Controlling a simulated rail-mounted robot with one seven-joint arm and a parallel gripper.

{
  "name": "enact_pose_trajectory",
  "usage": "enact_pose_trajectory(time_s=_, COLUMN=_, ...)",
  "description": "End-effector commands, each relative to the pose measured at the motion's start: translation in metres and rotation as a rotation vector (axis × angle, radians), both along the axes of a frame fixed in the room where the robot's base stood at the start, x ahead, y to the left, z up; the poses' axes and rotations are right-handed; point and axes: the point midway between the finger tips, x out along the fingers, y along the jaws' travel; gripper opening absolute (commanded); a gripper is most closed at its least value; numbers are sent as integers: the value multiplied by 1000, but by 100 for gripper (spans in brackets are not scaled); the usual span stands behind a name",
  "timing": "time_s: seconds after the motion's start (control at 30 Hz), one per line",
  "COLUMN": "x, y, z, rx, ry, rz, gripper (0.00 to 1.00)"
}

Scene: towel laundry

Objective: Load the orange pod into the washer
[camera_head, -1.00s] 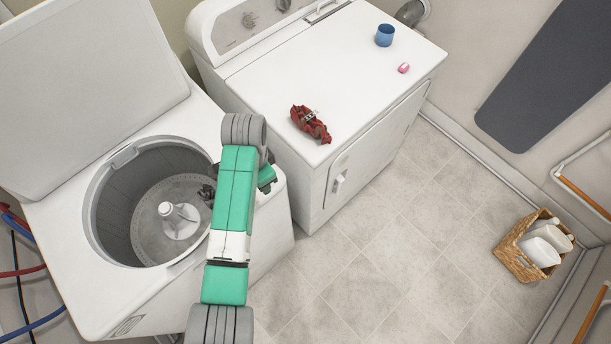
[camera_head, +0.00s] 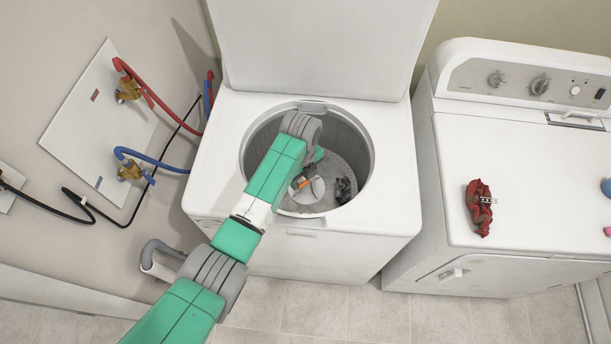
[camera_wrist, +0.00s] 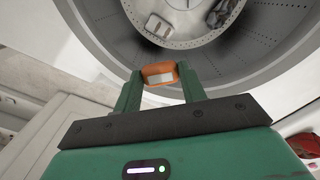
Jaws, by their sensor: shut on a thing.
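The orange pod (camera_wrist: 160,68) is held between the two fingertips of my gripper (camera_wrist: 160,82) in the wrist view. My gripper is shut on it. In the head view a small part of the orange pod (camera_head: 300,184) shows beside my arm, against the drum opening. The washer (camera_head: 375,225) has its lid (camera_head: 320,45) up and its drum (camera_wrist: 265,40) open. The pod is over or within the drum opening; its exact height I cannot tell. My arm hides most of the gripper in the head view.
A dark grey cloth (camera_head: 345,190) lies on the drum floor. The dryer (camera_head: 455,160) stands right of the washer with a crumpled red cloth (camera_head: 480,207) on top. Hoses (camera_head: 150,160) run along the left wall. Floor in front is clear.

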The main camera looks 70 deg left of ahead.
Motion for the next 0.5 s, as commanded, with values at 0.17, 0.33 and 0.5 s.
enact_pose_trajectory(time_s=0.17, x=0, y=0, z=-43, rx=0, ry=0, rz=1, gripper=19)
enact_pose_trajectory(time_s=0.33, x=0, y=0, z=-85, rx=-1, ry=0, rz=2, gripper=19)
enact_pose_trajectory(time_s=0.5, x=0, y=0, z=-124, rx=0, ry=0, rz=2, gripper=19)
